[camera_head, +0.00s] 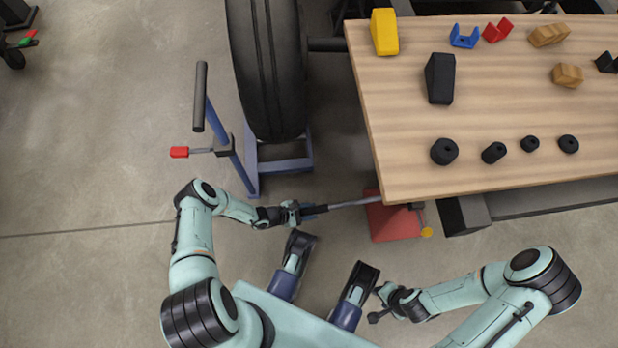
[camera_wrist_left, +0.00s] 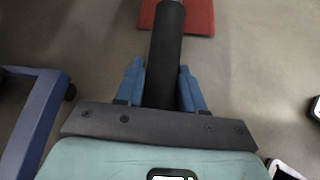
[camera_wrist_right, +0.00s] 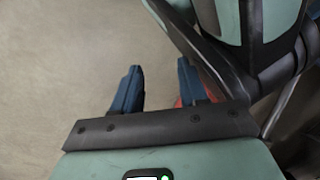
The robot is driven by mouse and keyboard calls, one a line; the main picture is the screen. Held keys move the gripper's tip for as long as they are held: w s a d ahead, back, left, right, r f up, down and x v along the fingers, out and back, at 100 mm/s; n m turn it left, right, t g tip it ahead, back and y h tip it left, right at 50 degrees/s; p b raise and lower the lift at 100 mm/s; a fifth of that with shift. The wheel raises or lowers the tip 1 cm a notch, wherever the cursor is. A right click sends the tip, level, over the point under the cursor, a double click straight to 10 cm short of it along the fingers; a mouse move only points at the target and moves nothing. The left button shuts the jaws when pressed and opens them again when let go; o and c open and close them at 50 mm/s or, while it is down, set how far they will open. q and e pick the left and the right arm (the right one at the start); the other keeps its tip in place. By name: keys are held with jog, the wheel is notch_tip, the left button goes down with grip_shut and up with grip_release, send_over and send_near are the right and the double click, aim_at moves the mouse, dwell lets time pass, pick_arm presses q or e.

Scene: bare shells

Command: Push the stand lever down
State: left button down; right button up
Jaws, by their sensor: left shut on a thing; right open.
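The blue wheel stand (camera_head: 247,165) holds a large black tire (camera_head: 265,70) at the left of the head view. A lever with a red grip (camera_head: 180,152) sticks out leftward from the stand, apart from both grippers. My left gripper (camera_head: 308,211) is shut on the black handle of a red floor jack (camera_head: 392,219). In the left wrist view the black handle (camera_wrist_left: 167,50) runs between the blue fingers (camera_wrist_left: 160,68). My right gripper (camera_head: 376,304) is open and empty, low over the floor; its spread fingers show in the right wrist view (camera_wrist_right: 158,68).
A wooden workbench (camera_head: 400,150) fills the upper right, bearing yellow, blue, red, tan and black pieces. A dark grey bar (camera_head: 201,95) stands up from the stand. The floor (camera_head: 90,200) at the left is mostly clear.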

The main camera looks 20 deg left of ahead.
pick_arm(q)
jog(key=shift+s+f, duration=0.1)
jog(key=shift+f, duration=0.05)
jog(key=c, duration=0.8)
grip_release()
jog(key=shift+s+a+r, duration=0.2)
jog(key=shift+a+r, duration=0.15)
jog(key=p+v, duration=0.4)
jog(key=v, duration=0.8)
jog(key=shift+s+r, duration=0.1)
pick_arm(e)
jog(key=w+a+r+t, duration=0.1)
jog(key=w+r+t, duration=0.2)
jog(key=w+r, duration=0.3)
jog(key=shift+w+r, duration=0.3)
jog(key=shift+w, duration=0.8)
pick_arm(q)
jog(key=shift+a, duration=0.1)
pick_arm(e)
jog(key=shift+s+a, duration=0.1)
